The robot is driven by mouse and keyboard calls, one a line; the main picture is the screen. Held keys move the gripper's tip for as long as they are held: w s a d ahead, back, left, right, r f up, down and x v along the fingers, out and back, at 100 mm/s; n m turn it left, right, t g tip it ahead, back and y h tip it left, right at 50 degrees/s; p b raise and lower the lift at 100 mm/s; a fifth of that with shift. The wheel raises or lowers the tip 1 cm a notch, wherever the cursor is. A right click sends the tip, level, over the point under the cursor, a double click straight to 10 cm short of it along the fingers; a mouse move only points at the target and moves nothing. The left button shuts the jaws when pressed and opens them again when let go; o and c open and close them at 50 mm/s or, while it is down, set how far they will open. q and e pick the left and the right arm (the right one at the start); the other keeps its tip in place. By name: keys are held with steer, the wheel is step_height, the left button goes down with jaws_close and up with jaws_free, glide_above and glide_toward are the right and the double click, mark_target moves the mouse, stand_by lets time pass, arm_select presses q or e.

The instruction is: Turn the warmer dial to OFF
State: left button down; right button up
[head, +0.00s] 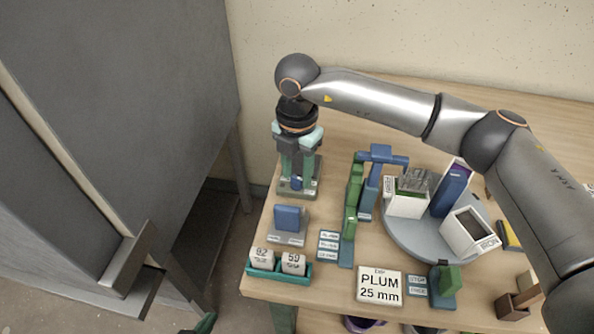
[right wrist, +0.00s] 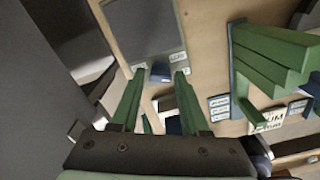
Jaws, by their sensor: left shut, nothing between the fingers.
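The warmer is a grey plate (head: 297,192) at the table's back left corner, with a small blue dial (head: 297,183) on it. The right wrist view shows the dial (right wrist: 160,73) with small pale labels either side. Their words and the dial's pointing are too small to read. My right gripper (head: 298,172) points down over the warmer, its green fingers apart. In the right wrist view its fingertips (right wrist: 160,74) stand on both sides of the dial; I cannot tell whether they touch it. My left gripper (head: 205,323) shows only as a green tip at the bottom edge, shut, far from the warmer.
In front of the warmer are a blue block on a grey base (head: 287,219) and a teal tray (head: 262,273) with two white pieces. A green and blue stand (head: 353,200), a PLUM 25 mm card (head: 379,287) and a round grey tray (head: 398,232) with boxes lie right.

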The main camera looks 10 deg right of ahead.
mark_target(297, 177)
steer(key=shift+o, duration=1.3)
step_height(297, 177, up, 12)
steer(key=shift+r, duration=0.2)
